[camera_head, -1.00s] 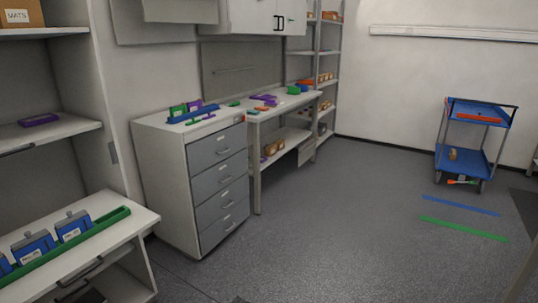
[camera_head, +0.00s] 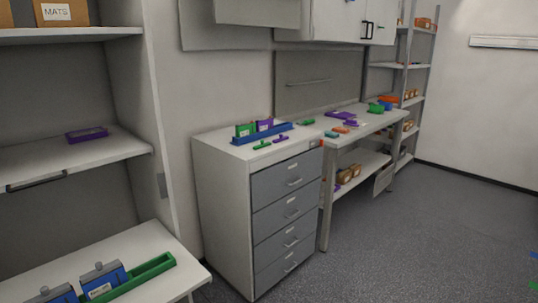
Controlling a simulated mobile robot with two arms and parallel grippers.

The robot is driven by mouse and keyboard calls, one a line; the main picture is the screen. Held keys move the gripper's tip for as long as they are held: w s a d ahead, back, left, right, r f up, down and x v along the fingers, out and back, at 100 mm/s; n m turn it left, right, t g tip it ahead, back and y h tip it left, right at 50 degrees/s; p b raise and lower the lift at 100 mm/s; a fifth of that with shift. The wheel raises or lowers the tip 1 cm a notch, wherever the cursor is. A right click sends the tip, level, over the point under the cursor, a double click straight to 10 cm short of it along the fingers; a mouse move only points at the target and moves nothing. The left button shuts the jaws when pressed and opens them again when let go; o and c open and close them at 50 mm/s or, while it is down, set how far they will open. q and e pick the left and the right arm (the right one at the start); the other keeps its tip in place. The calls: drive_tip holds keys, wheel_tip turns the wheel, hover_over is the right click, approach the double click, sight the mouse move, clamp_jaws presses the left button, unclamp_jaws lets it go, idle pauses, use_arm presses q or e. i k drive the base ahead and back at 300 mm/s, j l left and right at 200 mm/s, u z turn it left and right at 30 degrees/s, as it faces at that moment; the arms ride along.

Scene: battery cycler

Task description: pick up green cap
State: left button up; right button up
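A small green piece (camera_head: 262,145), which may be the green cap, lies on top of the grey drawer cabinet (camera_head: 221,147), in front of a blue rack (camera_head: 250,137). A small purple piece (camera_head: 281,139) lies just right of it. The rack holds an upright green block (camera_head: 244,130) and an upright purple block (camera_head: 264,125). Other small green pieces lie on the workbench, one near its left end (camera_head: 306,122) and one further along (camera_head: 331,134). They are too small to tell which is a cap. Neither of my grippers is in view.
A shelf unit at the left holds a purple tray (camera_head: 87,134), a MATS box (camera_head: 62,12) and a green rack (camera_head: 152,268) with blue blocks. The workbench (camera_head: 372,128) stands beyond the cabinet.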

sight(263, 145)
drive_tip(key=i+j, duration=0.2)
drive_tip(key=i, duration=0.15)
drive_tip(key=i+u, duration=0.1)
drive_tip(key=u, duration=0.65)
drive_tip(key=i+l+u, duration=0.3)
drive_tip(key=l+u, duration=0.25)
drive_tip(key=l, duration=0.15)
drive_tip(key=i+l+u, duration=0.15)
drive_tip(key=l+u, duration=0.15)
drive_tip(key=l, duration=0.15)
drive_tip(key=i+l+u, duration=0.1)
drive_tip(key=l+u, duration=0.15)
drive_tip(key=l, duration=0.2)
